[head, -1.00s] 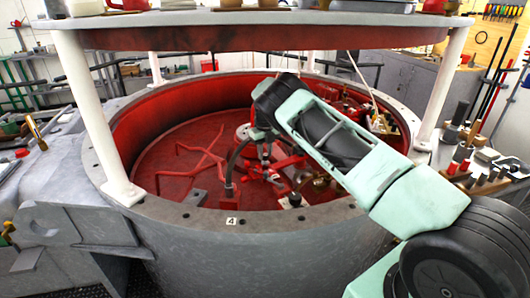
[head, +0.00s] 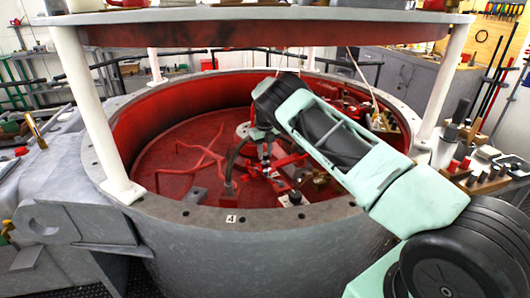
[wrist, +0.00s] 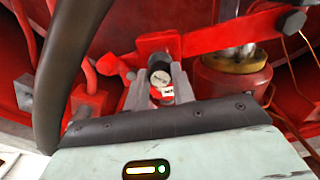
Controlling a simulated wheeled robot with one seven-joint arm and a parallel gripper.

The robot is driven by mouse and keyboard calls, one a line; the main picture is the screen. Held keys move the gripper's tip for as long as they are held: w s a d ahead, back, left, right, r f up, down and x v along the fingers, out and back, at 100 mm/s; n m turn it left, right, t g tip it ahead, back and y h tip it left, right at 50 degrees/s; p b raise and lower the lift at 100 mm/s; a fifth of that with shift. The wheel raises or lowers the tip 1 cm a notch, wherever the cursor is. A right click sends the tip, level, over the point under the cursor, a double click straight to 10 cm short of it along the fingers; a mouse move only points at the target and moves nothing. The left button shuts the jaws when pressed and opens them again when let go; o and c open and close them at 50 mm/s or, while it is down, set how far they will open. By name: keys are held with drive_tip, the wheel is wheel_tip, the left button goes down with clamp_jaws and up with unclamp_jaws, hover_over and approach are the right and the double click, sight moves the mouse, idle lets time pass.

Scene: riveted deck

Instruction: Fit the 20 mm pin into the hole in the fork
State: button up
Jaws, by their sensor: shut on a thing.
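My gripper (wrist: 159,92) is shut on a short dark cylinder with a pale, marked end face, which I take to be the pin (wrist: 160,77). It is gripped between the two grey fingers, with a red and white part just below its end. In the head view my gripper (head: 265,164) reaches down inside the red drum, over the linkage. Red linkage arms (wrist: 230,36) lie just beyond the pin in the wrist view. I take the fork to be part of them, but its hole is not clearly visible. Whether the pin touches it I cannot tell.
The grey drum rim (head: 180,215) surrounds the work, with a plate (head: 260,15) on white posts above it. A dark hose (wrist: 65,75) runs close by on the left. A red cylinder with a brass collar (wrist: 235,62) stands right. The drum floor (head: 170,165) is clearer at left.

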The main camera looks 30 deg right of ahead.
drive_tip(key=shift+f+b, duration=0.55)
drive_tip(key=shift+f, duration=0.1)
drive_tip(key=o, duration=1.1)
wheel_tip(320, 180, up, 12)
drive_tip(key=b, duration=0.1)
drive_tip(key=shift+b, duration=0.35)
